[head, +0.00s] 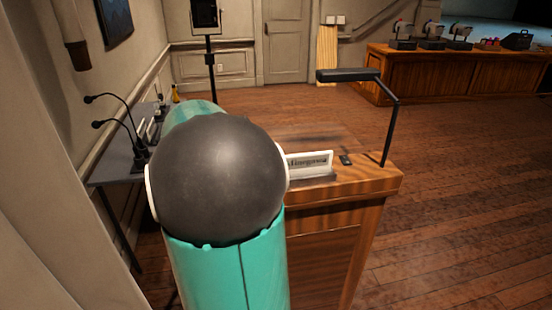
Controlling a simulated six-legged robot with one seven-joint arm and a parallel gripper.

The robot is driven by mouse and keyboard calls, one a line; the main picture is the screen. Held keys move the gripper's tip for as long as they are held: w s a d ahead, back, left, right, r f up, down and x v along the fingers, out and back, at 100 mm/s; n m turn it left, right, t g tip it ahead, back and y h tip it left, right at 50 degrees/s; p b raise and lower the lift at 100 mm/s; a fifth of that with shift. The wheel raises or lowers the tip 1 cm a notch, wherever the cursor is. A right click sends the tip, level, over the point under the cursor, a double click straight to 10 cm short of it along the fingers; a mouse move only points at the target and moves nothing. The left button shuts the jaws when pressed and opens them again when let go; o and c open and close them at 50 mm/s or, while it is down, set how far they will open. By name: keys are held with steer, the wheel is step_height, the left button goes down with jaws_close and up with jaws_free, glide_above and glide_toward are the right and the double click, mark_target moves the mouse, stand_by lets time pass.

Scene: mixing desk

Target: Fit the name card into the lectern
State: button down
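The name card (308,164) is a white-framed plate with dark lettering. It appears upright at the lectern's top, and its left end is hidden behind my arm. I cannot tell whether it sits in a slot or is held. The lectern (372,183) is wooden, with a sloped top. The large dark joint and teal link of my arm cover the lectern's left part. My gripper is hidden behind my arm, so its fingers do not show.
A black lamp (348,75) on a bent post rises from the lectern's right side. A small dark item (346,160) lies on its top. A grey side table (118,168) with gooseneck microphones stands left by the wall. Open wooden floor lies to the right.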

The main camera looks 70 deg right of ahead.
steer(key=shift+f, duration=0.45)
stand_by(0.3)
steer(key=c, duration=1.5)
jaws_free()
steer(key=v, duration=1.4)
steer(key=shift+d, duration=0.1)
steer(key=w+a+f+m+t+y, duration=0.1)
steer(key=a+t, duration=0.4)
steer(key=a, duration=0.7)
steer(key=w+a+f+m+t+y, duration=0.1)
steer(key=a+f+m+t+y, duration=0.2)
steer(key=a, duration=1)
steer(key=w+a+f+m+t+y, duration=0.1)
steer(key=a+f+m+t+y, duration=0.1)
steer(key=a+t, duration=0.7)
steer(key=shift+a+f+y, duration=0.25)
steer(key=shift+a+f, duration=0.4)
steer(key=shift+a, duration=0.3)
steer(key=shift+a+f+y, duration=0.25)
steer(key=shift+a+f, duration=0.35)
steer(key=shift+a, duration=0.3)
